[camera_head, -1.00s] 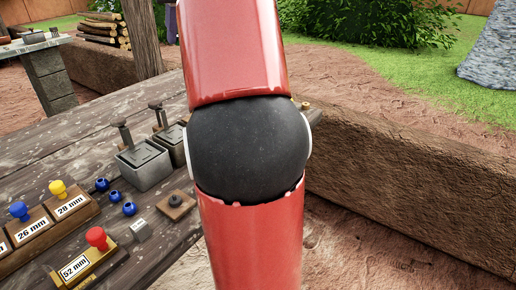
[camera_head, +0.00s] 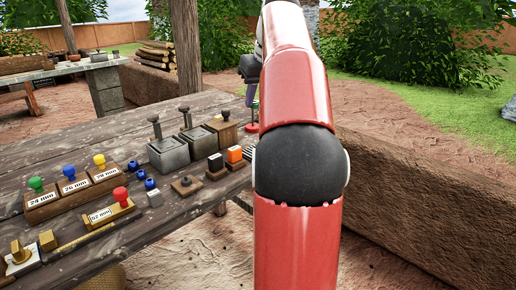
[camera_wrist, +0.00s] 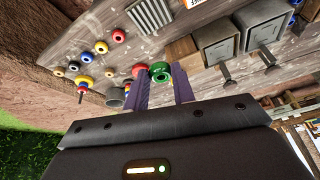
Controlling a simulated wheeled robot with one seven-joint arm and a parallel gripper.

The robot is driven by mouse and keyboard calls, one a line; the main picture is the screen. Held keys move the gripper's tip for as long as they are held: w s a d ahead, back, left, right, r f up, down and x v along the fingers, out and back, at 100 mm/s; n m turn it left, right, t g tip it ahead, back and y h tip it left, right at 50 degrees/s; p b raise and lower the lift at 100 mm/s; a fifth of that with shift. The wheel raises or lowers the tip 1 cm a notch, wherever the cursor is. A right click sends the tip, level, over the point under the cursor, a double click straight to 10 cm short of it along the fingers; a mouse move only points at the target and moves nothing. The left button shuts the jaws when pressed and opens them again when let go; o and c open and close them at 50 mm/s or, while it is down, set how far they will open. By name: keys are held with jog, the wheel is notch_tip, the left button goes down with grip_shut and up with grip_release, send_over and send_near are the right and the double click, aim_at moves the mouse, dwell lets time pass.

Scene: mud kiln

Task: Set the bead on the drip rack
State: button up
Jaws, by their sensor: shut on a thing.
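My gripper (camera_wrist: 161,90) is shut on a green bead (camera_wrist: 160,70) with a dark centre, held between the tips of its two purple fingers. In the head view my gripper (camera_head: 250,97) shows partly behind my red arm, fingers down, over the far end of the table; the bead cannot be made out there. A grey slatted rack (camera_wrist: 152,14), which looks like the drip rack, lies on the table at the top of the wrist view, apart from the held bead. Its slats show only partly beside my arm in the head view.
Loose beads, including a yellow one (camera_wrist: 101,47) and a red one (camera_wrist: 119,36), lie near the table edge. A grey cup (camera_wrist: 115,97) stands near them. Metal boxes with handles (camera_head: 168,152) and labelled blocks with coloured knobs (camera_head: 72,187) occupy the table.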

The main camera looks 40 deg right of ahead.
notch_tip(320, 180, down, 12)
jog(key=b, duration=0.3)
jog(key=shift+f, duration=0.15)
jog(key=shift+f, duration=0.2)
jog(key=o, duration=1)
jog(key=shift+r, duration=0.1)
jog(key=p+v, duration=0.2)
jog(key=v, duration=1)
jog(key=shift+r, duration=0.2)
jog(key=shift+a, duration=0.1)
